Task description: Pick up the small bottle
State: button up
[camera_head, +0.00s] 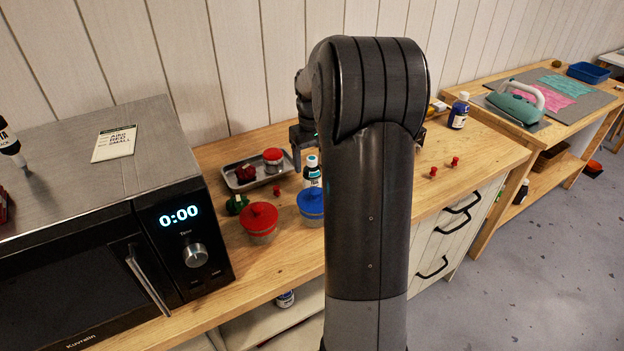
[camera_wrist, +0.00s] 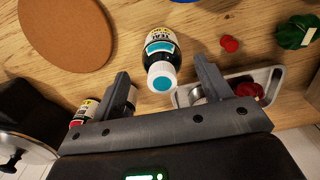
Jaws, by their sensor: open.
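The small bottle (camera_head: 312,172) is dark with a white and teal cap and stands on the wooden counter, partly hidden by my arm. In the wrist view the bottle (camera_wrist: 161,48) has a teal label, and its cap points toward the camera. My gripper (camera_wrist: 161,68) is open, with one finger on each side of the cap in that picture. I cannot tell how far the fingertips are from the bottle, and nothing is held. In the head view my gripper (camera_head: 300,140) is largely hidden behind my arm, close above the bottle.
A metal tray (camera_head: 232,184) with red items lies left of the bottle. Red-lidded (camera_head: 259,220) and blue-lidded (camera_head: 311,206) jars stand in front. The microwave (camera_head: 120,240) is at left. In the wrist view, a round cork mat (camera_wrist: 68,32) and another bottle (camera_wrist: 83,112) lie left.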

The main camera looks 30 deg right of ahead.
aim_at(312, 168)
notch_tip(312, 168, down, 4)
jog(key=shift+a+r, duration=0.1)
jog(key=shift+r, duration=0.05)
jog(key=c, duration=1.1)
jog(key=shift+r, duration=0.15)
jog(key=shift+c, duration=0.2)
